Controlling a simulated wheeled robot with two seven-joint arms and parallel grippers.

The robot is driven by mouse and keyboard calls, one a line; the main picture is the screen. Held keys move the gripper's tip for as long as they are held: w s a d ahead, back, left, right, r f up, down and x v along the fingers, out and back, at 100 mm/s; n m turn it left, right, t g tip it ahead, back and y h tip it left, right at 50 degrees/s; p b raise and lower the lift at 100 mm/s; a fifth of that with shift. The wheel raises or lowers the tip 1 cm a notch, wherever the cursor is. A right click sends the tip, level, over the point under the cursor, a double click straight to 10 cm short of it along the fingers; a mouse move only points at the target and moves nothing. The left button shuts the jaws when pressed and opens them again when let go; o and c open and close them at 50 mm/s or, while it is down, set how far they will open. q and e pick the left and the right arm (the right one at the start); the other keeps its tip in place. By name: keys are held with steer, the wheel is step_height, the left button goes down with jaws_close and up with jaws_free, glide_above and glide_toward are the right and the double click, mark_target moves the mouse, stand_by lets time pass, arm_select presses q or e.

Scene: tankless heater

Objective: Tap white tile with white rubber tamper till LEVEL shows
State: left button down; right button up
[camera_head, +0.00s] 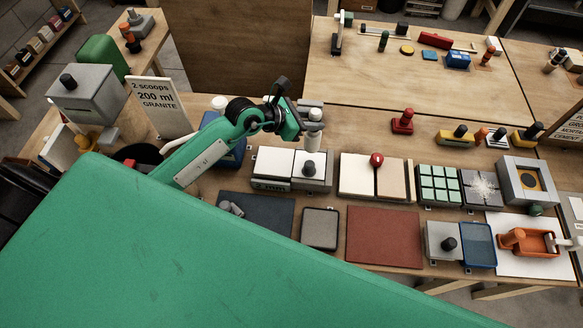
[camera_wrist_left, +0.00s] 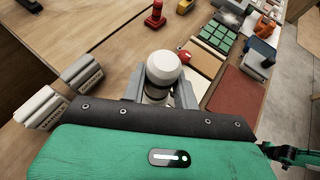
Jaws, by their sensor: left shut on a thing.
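The white rubber tamper (camera_head: 314,138) is upright in my left gripper (camera_head: 312,112). Its round white head and dark band show between the fingers in the left wrist view (camera_wrist_left: 163,70). My left gripper is shut on it, near the back edge of the tile stand. Two white tiles, the left one (camera_head: 273,161) and the right one (camera_head: 318,180), lie side by side on a grey base marked "2 mm". A dark knob (camera_head: 309,168) stands on the right one. I cannot tell whether the tamper touches anything below. No LEVEL reading is legible. My right gripper is not seen.
A cream board with a red-knobbed bar (camera_head: 376,162) lies right of the tiles. Green mosaic tiles (camera_head: 438,183) are farther right. A dark mat (camera_head: 262,218), a grey pad (camera_head: 320,227) and a red-brown slab (camera_head: 383,237) lie in front. Bare wood (camera_head: 358,125) is free behind.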

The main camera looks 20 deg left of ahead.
mark_target(306, 134)
arm_select(q)
step_height(306, 134, down, 6)
steer(key=b, duration=0.4)
steer(key=shift+f, duration=0.15)
step_height(306, 134, up, 6)
steer(key=p, duration=0.5)
steer(key=shift+r, duration=0.45)
steer(key=shift+f, duration=0.1)
